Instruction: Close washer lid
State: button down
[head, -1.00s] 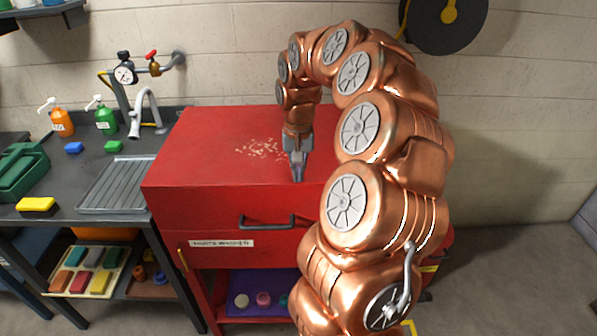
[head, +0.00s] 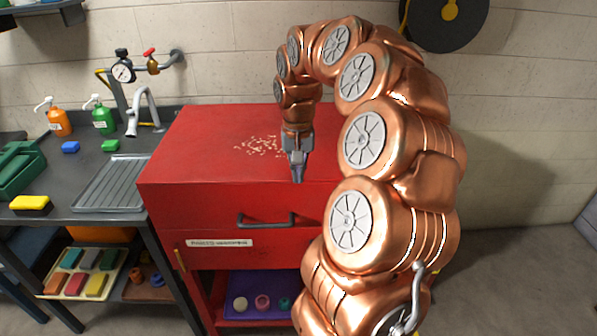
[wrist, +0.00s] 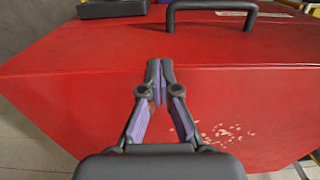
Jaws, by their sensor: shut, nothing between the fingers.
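The parts washer is a red cabinet with a label (head: 219,242) on its front. Its red lid (head: 200,150) lies flat on top, and I see no open gap along its front. A dark bar handle (head: 265,220) is on the front face; it also shows at the top of the wrist view (wrist: 212,8). My gripper (head: 297,178) points down at the lid's top near the front edge. In the wrist view its purple-padded fingers (wrist: 154,78) are together and empty. I cannot tell whether the tips touch the lid. My arm hides the lid's right part.
A sink counter (head: 75,205) with a ribbed drain tray (head: 112,183) and a faucet (head: 145,110) stands at the left. A purple shelf tray (head: 250,312) with small round parts is under the washer. Clear floor (head: 510,240) lies to the right.

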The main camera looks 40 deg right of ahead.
notch_tip(320, 180, up, 14)
jog(key=b, duration=0.2)
jog(key=shift+w+d+f, duration=0.25)
jog(key=shift+w+d, duration=0.05)
jog(key=shift+w, duration=0.05)
jog(key=shift+a, duration=0.1)
jog(key=s+a+f+n, duration=0.3)
jog(key=s+a, duration=0.1)
jog(key=a, duration=0.5)
jog(key=s+a+f+n, duration=0.3)
jog(key=s+a+f, duration=0.1)
jog(key=a, duration=0.5)
jog(key=s+a+f+n+g, duration=0.1)
jog(key=s+a+f, duration=0.3)
jog(key=s+f, duration=0.2)
jog(key=s+a+f+n, duration=0.1)
jog(key=s+a+f, duration=0.3)
jog(key=s, duration=0.6)
notch_tip(320, 180, down, 2)
jog(key=shift+s+g, duration=0.15)
jog(key=shift+g, duration=0.25)
